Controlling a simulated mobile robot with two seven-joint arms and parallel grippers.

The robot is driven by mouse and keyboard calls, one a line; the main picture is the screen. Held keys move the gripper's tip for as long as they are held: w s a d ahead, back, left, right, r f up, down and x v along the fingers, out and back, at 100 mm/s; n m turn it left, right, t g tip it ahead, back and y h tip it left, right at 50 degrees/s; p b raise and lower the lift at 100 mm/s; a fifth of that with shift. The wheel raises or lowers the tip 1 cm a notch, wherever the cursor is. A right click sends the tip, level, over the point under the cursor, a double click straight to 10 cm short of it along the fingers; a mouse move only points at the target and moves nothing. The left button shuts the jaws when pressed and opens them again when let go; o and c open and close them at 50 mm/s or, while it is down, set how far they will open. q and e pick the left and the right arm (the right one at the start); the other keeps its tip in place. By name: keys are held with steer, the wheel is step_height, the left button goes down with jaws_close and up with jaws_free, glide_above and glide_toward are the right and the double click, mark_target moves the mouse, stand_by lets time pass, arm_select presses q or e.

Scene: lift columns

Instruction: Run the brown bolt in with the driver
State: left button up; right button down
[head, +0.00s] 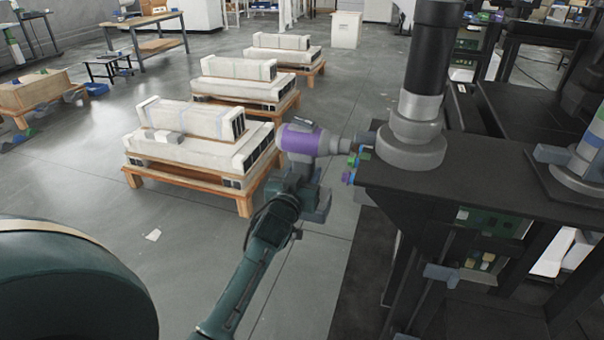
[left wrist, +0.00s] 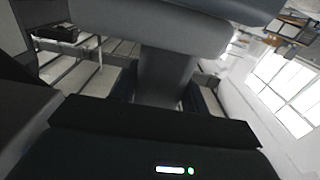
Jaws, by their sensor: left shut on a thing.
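The driver (head: 303,140) has a purple body and a grey nose that points right, toward the corner of the dark table. My left gripper (head: 298,176) is shut on the driver's handle below the body. In the left wrist view the driver's grey body and handle (left wrist: 165,75) fill the upper middle. Small coloured pieces, one green (head: 353,160) and one blue (head: 366,137), sit at the table corner by the nose. I cannot make out the brown bolt; the nose may hide it. I cannot tell whether the nose touches anything. My right gripper is not in view.
A lift column (head: 418,110) stands on the dark table (head: 465,175), close right of the driver. A second column base (head: 575,178) is at the right edge. Pallets with white boxes (head: 190,140) stand behind on the left.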

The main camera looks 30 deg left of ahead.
arm_select(q)
steer(key=shift+r+p, duration=0.3)
stand_by(0.4)
steer(key=shift+w+d, duration=0.15)
steer(key=shift+d, duration=0.6)
stand_by(1.5)
stand_by(0.9)
steer(key=shift+w+d+p, duration=0.2)
steer(key=shift+d+p, duration=0.45)
steer(key=shift+p, duration=0.35)
stand_by(1.6)
steer(key=shift+a, duration=0.15)
steer(key=shift+s+a+p, duration=0.15)
steer(key=shift+a+p, duration=0.15)
steer(key=shift+a, duration=0.15)
steer(key=shift+s+a+p, duration=0.25)
steer(key=shift+a+p, duration=0.1)
steer(key=shift+a, duration=0.65)
steer(key=shift+s+a+p, duration=0.2)
steer(key=shift+a+p, duration=0.1)
steer(key=shift+a, duration=0.65)
